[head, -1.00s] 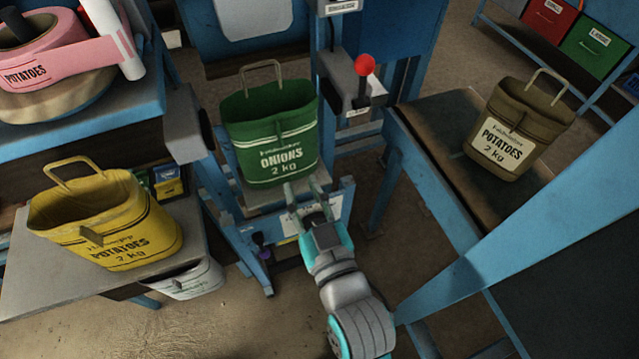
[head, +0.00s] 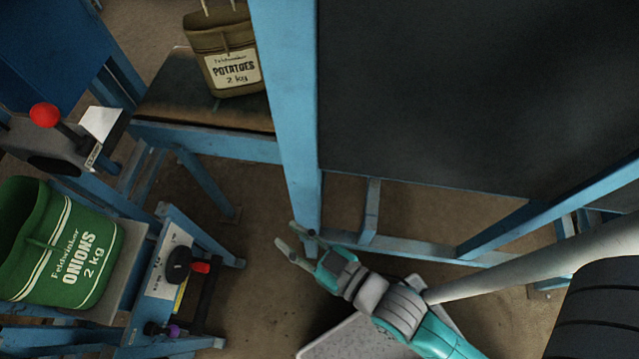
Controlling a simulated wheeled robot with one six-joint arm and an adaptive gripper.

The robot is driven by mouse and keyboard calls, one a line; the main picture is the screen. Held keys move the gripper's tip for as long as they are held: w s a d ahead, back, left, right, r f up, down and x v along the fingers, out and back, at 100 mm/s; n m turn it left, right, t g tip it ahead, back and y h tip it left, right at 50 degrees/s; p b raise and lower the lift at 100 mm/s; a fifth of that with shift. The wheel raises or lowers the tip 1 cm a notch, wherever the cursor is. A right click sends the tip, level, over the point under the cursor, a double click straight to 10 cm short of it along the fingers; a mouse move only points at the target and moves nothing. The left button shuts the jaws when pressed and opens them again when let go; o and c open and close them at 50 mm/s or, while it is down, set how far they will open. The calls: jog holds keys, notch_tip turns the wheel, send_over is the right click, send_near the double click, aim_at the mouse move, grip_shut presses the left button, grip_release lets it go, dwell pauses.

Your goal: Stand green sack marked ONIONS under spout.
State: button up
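The green sack marked ONIONS 2 kg (head: 72,255) stands upright at the left edge of the head view, its left part cut off by the frame. It rests on a small grey platform (head: 128,290) of the blue machine. No spout shows clearly above it. My gripper (head: 296,243) is to the right of the sack, clear of it, over the floor. Its two fingers are spread apart with nothing between them.
A brown sack marked POTATOES (head: 226,55) stands on a dark-topped blue table (head: 165,95). A red-knobbed lever (head: 45,115) is above the green sack. A control panel with a black knob (head: 180,265) sits beside the platform. A large dark panel in a blue frame (head: 470,100) fills the right.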

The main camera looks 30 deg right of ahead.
jog(key=s+d+m+h, duration=0.2)
jog(key=s+d, duration=0.3)
jog(key=s, duration=0.3)
jog(key=s+d+f+m+h, duration=0.1)
jog(key=s+d+h, duration=0.3)
jog(key=s, duration=0.5)
jog(key=d+m, duration=0.1)
jog(key=d, duration=0.1)
jog(key=shift+d, duration=0.3)
